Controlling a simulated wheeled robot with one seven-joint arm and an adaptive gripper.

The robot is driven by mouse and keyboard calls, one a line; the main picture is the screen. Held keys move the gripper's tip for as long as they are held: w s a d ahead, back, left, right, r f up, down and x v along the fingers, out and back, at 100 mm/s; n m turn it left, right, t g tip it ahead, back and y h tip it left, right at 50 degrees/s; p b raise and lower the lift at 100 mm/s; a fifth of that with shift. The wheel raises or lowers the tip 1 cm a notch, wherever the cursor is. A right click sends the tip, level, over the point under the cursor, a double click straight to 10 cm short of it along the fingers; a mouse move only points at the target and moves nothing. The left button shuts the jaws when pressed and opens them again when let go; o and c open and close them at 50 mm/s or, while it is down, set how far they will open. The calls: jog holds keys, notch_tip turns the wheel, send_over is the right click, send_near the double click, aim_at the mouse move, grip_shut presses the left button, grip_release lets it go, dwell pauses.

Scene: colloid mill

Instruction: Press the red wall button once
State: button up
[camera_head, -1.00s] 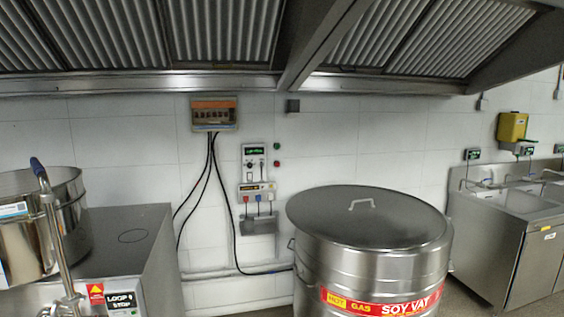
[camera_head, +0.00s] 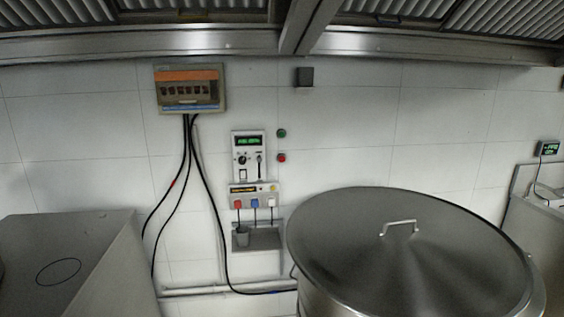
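The red wall button (camera_head: 281,158) is a small round button on the white tiled wall. It sits just right of a control panel (camera_head: 248,155) with a green display, and directly below a green button (camera_head: 281,133). Nothing covers it. My gripper does not show in this view.
A large lidded steel vat (camera_head: 405,250) stands in front of the wall at the lower right. A steel counter (camera_head: 70,262) is at the lower left. Black cables hang from a breaker box (camera_head: 190,89). A hood (camera_head: 170,42) spans the top.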

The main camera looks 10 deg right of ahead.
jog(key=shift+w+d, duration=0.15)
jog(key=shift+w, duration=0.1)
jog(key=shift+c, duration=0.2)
